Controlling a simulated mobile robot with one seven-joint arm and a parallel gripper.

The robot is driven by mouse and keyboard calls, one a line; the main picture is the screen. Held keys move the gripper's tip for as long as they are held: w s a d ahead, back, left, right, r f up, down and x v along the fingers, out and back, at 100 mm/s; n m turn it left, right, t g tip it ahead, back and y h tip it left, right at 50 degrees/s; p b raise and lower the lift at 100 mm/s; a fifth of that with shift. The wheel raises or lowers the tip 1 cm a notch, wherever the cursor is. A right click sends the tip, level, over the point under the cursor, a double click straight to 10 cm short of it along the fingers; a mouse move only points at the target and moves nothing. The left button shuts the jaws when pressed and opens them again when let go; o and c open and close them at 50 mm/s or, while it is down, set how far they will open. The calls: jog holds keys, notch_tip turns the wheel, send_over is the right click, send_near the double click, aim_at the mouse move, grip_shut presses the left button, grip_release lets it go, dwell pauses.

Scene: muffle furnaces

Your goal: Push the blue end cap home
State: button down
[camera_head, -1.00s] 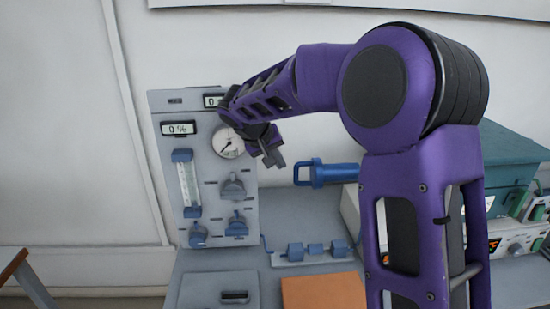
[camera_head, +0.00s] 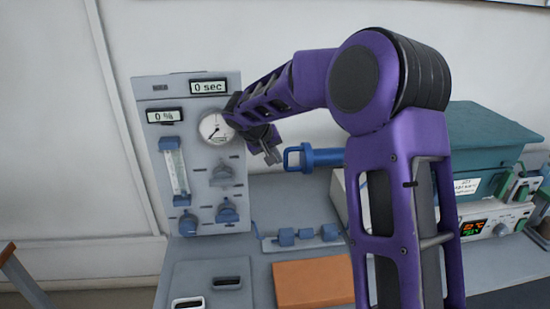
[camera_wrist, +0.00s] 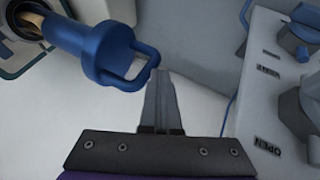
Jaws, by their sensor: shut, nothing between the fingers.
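The blue end cap (camera_head: 318,157) with its loop handle juts out toward the left from equipment partly hidden behind my arm. In the wrist view the blue end cap (camera_wrist: 105,50) sits at upper left, on a tube with a tan core showing behind it. My gripper (camera_head: 272,156) is shut and empty, just left of the cap's handle in the head view. In the wrist view the gripper fingers (camera_wrist: 160,85) are together, close beside the handle's right end; whether they touch it I cannot tell.
A grey panel (camera_head: 205,190) with a gauge (camera_head: 216,129), flow tube and blue knobs stands at left. A teal furnace (camera_head: 490,140) stands at right. A row of blue fittings (camera_head: 300,236) and an orange-brown slab (camera_head: 313,282) lie on the bench.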

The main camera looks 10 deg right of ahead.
aim_at(342, 153)
jog(key=d, duration=1.8)
jog(key=shift+d+b, duration=0.4)
